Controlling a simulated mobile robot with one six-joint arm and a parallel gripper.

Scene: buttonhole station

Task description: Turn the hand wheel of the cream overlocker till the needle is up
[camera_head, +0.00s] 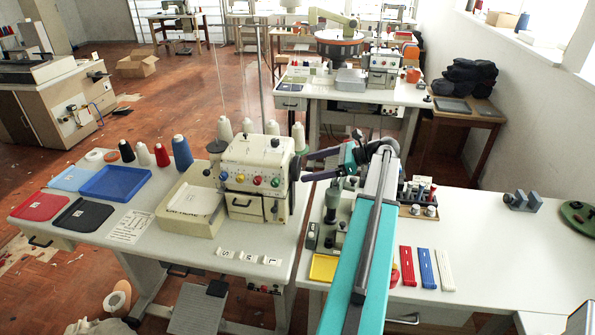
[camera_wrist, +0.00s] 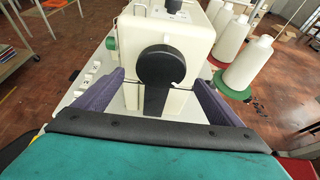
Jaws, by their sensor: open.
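The cream overlocker (camera_head: 257,172) stands on the white table, its front with coloured knobs facing left of my arm. Its hand wheel (camera_head: 294,169) is a dark disc on the machine's right side. In the wrist view the hand wheel (camera_wrist: 160,66) is a black round disc, with a dark part running down from it. My gripper (camera_head: 308,166) has purple fingers and reaches in from the right. In the wrist view my gripper (camera_wrist: 158,80) is open, one finger on each side of the wheel, with gaps showing. The needle cannot be made out in either view.
Thread cones (camera_wrist: 246,60) stand close to the machine's right in the wrist view. A blue tray (camera_head: 117,183) and several spools lie on the table's left. A second white table (camera_head: 480,250) to the right holds red, blue and white strips and has clear room.

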